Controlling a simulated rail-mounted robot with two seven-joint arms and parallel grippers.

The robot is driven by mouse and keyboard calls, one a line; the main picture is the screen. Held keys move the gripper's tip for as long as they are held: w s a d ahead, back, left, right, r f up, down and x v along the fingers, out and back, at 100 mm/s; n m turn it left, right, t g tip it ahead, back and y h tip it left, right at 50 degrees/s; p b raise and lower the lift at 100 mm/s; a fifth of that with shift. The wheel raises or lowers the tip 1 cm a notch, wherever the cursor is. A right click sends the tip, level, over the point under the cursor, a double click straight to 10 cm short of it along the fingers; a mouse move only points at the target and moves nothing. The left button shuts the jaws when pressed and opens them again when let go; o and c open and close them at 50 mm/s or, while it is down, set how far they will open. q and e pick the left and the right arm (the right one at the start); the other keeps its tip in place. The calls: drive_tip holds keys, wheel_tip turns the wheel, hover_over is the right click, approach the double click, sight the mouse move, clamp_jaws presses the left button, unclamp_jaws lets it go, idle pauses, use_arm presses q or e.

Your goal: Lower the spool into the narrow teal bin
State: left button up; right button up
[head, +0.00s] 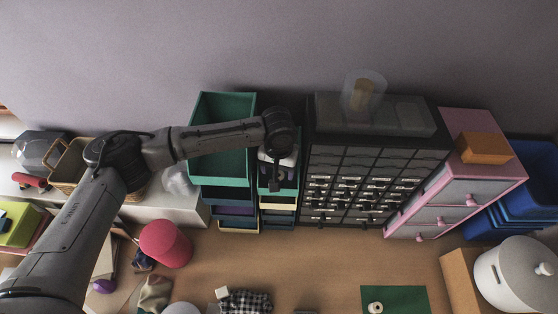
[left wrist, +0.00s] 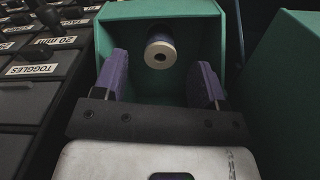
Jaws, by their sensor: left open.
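The narrow teal bin (head: 291,188) stands between the wide teal bin and the dark drawer cabinet, mostly covered by my left arm. In the left wrist view its teal walls (left wrist: 125,35) surround a spool (left wrist: 160,51) with a pale end, a dark centre hole and a dark blue-purple body. My left gripper (head: 275,183) is over the narrow bin. In the left wrist view its purple fingers (left wrist: 162,72) are apart, with the spool beyond and between them, touching neither. Whether the spool rests on the bin floor cannot be told. My right gripper is out of view.
The wide teal bin (head: 222,101) stands directly left. The dark cabinet of labelled drawers (head: 365,180) is close on the right, with a clear container (head: 362,92) on top. A pink drawer unit (head: 470,150) stands further right. A small white roll (head: 375,307) lies on a green mat (head: 405,298).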

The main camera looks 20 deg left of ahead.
use_arm(q)
wheel_tip(320, 180, up, 13)
drive_tip(key=b, duration=0.2)
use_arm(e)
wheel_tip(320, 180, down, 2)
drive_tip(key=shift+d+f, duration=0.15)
use_arm(q)
wheel_tip(320, 180, down, 10)
drive_tip(key=s+m+p, duration=0.1)
drive_tip(key=s, duration=0.2)
drive_tip(key=s+d+f+m+t+h+p, duration=0.1)
drive_tip(key=s+d+f+m+h+p, duration=0.1)
drive_tip(key=s+d+f, duration=0.4)
drive_tip(key=s+d+f+m+h+p, duration=0.1)
drive_tip(key=s+d+f+m+h, duration=0.15)
drive_tip(key=s, duration=0.45)
drive_tip(key=s+a+f+n+t+y+p, duration=0.1)
drive_tip(key=s+a+y+p, duration=0.3)
drive_tip(key=s+a, duration=1)
drive_tip(key=s+n+t, duration=0.1)
drive_tip(key=s, duration=0.3)
drive_tip(key=shift+f+t, duration=0.3)
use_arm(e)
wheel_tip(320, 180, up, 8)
use_arm(q)
drive_tip(key=shift+s, duration=0.1)
